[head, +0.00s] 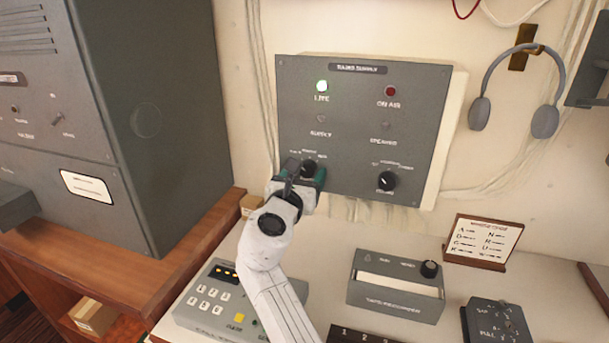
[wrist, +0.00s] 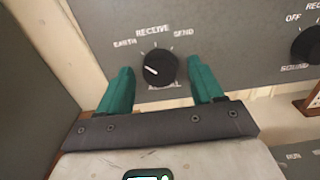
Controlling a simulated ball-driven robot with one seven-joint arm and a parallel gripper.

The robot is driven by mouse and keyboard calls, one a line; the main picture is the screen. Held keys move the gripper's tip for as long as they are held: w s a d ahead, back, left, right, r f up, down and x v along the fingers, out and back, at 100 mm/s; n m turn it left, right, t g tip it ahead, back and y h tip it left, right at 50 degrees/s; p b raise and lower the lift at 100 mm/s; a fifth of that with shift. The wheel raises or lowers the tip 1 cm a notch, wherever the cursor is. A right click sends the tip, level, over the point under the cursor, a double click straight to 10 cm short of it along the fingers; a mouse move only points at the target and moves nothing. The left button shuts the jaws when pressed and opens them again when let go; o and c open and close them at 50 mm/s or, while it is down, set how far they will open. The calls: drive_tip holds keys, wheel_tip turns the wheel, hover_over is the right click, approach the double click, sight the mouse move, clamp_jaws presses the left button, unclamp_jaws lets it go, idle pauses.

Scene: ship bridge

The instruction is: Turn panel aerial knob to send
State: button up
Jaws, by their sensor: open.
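The aerial knob (wrist: 160,68) is a round black dial low on the left of the grey wall panel (head: 350,130). In the wrist view the labels EARTH, RECEIVE and SEND arc above it, with another label partly hidden below. Its white pointer mark lies on its left side, pointing left towards the EARTH side. My gripper (wrist: 159,70) is open, with one teal finger on each side of the knob. Small gaps show between the fingers and the knob. In the head view my gripper (head: 305,176) partly covers the knob (head: 309,167).
Below are a keypad box (head: 215,302), a grey recorder box (head: 397,290) and a code card (head: 482,242). A grey cabinet stands left.

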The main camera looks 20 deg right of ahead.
drive_tip(key=c, duration=1)
drive_tip(key=shift+c, duration=0.2)
drive_tip(key=shift+m, duration=0.3)
drive_tip(key=m+b, duration=0.2)
drive_tip(key=m, duration=0.2)
drive_tip(key=shift+f, duration=0.15)
drive_tip(key=m+b, duration=0.2)
drive_tip(key=m, duration=0.3)
drive_tip(key=shift+a+b, duration=0.1)
drive_tip(key=shift+b, duration=0.3)
drive_tip(key=m+b, duration=0.2)
drive_tip(key=m, duration=0.1)
drive_tip(key=shift+m, duration=0.3)
drive_tip(key=m+b, duration=0.3)
drive_tip(key=m, duration=0.1)
drive_tip(key=shift+m+b, duration=0.3)
drive_tip(key=shift+b, duration=0.05)
